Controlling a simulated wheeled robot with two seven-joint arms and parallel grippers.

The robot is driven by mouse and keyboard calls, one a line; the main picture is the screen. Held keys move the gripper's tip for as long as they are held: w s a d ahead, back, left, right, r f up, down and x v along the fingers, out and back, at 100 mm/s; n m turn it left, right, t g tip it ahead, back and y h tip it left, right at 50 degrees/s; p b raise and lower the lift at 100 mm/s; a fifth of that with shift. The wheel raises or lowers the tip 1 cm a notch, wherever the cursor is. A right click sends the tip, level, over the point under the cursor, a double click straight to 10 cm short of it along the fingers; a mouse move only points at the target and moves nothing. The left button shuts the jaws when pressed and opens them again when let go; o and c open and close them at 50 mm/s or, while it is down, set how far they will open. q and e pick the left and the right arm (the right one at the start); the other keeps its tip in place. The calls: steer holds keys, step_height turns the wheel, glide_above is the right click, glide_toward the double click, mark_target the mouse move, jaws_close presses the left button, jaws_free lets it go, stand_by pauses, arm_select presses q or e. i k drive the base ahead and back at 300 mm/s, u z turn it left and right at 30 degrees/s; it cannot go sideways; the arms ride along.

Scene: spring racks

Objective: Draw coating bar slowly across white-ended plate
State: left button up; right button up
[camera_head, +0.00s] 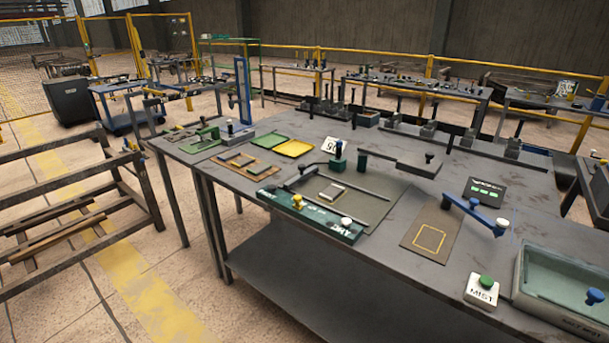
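A small light-grey plate with pale ends (332,191) lies on a dark flat bed (368,208) near the middle of the table; it may be the white-ended plate. Thin dark rails run along the bed's sides. A dark green front strip (312,218) with white lettering carries a yellow knob (297,201) and a white knob (346,221). A green block with a dark handle (338,163) stands behind the plate. I cannot tell which part is the coating bar. Neither of my grippers is in view.
A MIST button box (482,290) and a glass-sided tank (560,285) are at front right. Green and yellow trays (294,148) lie behind left. Bare grey tabletop (385,262) shows in front.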

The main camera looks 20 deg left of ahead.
mark_target(303, 174)
steer(key=u, duration=0.05)
steer(key=k, duration=0.85)
steer(key=u, duration=0.35)
steer(key=i, duration=0.3)
steer(key=u, duration=0.7)
steer(key=i, duration=1.3)
steer(key=z, duration=0.8)
steer(key=i, duration=0.55)
steer(key=z, duration=0.55)
